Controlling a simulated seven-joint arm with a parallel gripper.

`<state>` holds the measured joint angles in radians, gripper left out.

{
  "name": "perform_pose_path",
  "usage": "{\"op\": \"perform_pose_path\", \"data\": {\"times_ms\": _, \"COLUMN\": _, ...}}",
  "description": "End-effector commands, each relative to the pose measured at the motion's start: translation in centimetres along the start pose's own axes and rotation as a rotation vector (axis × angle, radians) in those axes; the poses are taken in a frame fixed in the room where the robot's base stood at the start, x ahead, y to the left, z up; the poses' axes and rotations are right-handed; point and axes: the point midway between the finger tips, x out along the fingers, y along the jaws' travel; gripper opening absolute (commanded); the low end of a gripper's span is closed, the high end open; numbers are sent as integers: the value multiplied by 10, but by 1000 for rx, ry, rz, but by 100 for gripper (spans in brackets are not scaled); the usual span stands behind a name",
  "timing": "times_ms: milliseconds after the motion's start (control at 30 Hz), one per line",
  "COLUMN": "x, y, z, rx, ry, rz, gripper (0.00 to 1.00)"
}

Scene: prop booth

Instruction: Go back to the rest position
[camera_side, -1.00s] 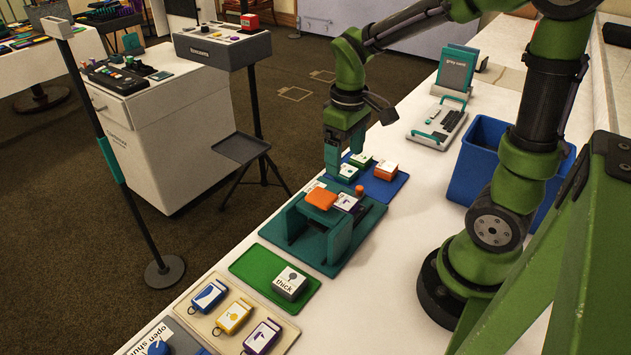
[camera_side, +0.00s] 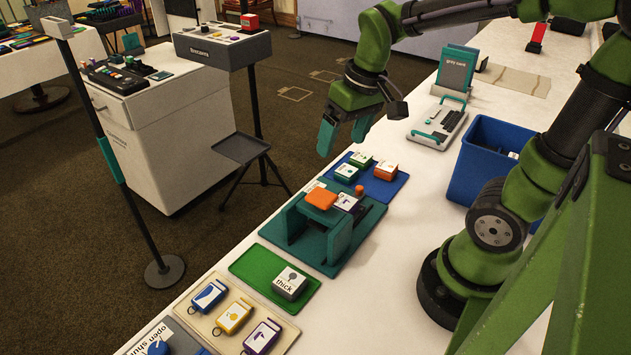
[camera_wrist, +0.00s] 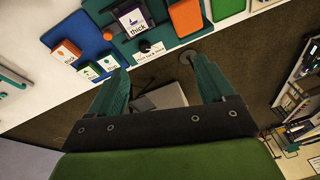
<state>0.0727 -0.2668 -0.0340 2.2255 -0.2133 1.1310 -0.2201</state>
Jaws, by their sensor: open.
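My gripper (camera_side: 343,134) is open and empty, raised in the air beyond the far edge of the white table (camera_side: 400,220). In the wrist view its two teal fingers (camera_wrist: 160,95) stand wide apart with nothing between them. Below it is a blue mat (camera_side: 392,187) with several small blocks, among them an orange one (camera_side: 386,169). In front of that, a teal stand (camera_side: 338,242) carries an orange block (camera_side: 321,198) and a white-topped block (camera_side: 346,201). The gripper touches none of these.
A blue bin (camera_side: 490,160) stands near my base. A teal-handled tray (camera_side: 437,122) lies farther back. A green mat with a "thick" block (camera_side: 290,283) and a beige tray of tags (camera_side: 232,318) sit toward the front. A dark stand (camera_side: 240,148) rises beyond the table.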

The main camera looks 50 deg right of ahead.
Motion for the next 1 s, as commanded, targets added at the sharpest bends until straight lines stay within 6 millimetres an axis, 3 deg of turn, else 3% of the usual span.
{"op": "perform_pose_path", "data": {"times_ms": 200, "x": -26, "y": -28, "z": 33, "rx": 125, "ry": 233, "rz": -148, "gripper": 82}}
{"op": "perform_pose_path", "data": {"times_ms": 400, "x": -40, "y": -38, "z": 51, "rx": 127, "ry": 331, "rz": -218, "gripper": 82}}
{"op": "perform_pose_path", "data": {"times_ms": 1000, "x": -46, "y": -39, "z": 52, "rx": 114, "ry": 350, "rz": -225, "gripper": 82}}
